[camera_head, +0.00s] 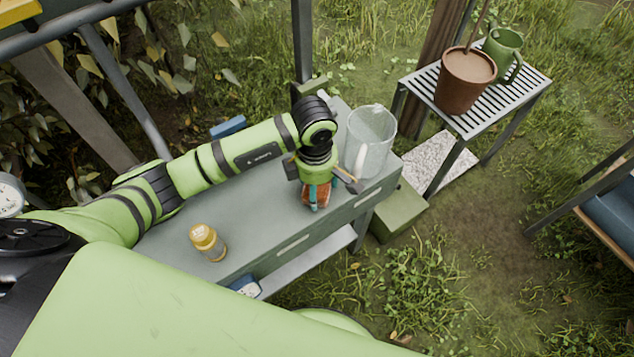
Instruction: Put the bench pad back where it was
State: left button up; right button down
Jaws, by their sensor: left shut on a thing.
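My left gripper (318,203) is over the right part of the grey bench (180,228), pointing down. It is shut on a small orange-brown thing (317,192), mostly hidden between the fingers. I cannot tell whether this thing touches the bench top, or whether it is the bench pad. A blue pad-like surface (612,212) shows on a seat at the right edge, partly cut off. My right gripper is not in view.
A clear jug (372,135) stands just right of my left gripper. A slatted table (520,90) at the upper right holds a brown pot (463,82) and a green watering can (503,48). A green box (398,212) stands on the ground.

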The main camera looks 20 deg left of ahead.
pick_arm(q)
jog(key=shift+f, duration=0.1)
jog(key=o, duration=1.1)
jog(key=shift+r, duration=0.25)
jog(key=shift+w+r, duration=0.1)
jog(key=shift+r, duration=0.25)
notch_tip(320, 180, up, 11)
jog(key=shift+a+r+b, duration=0.1)
jog(key=shift+a+b, duration=0.05)
jog(key=shift+b, duration=0.85)
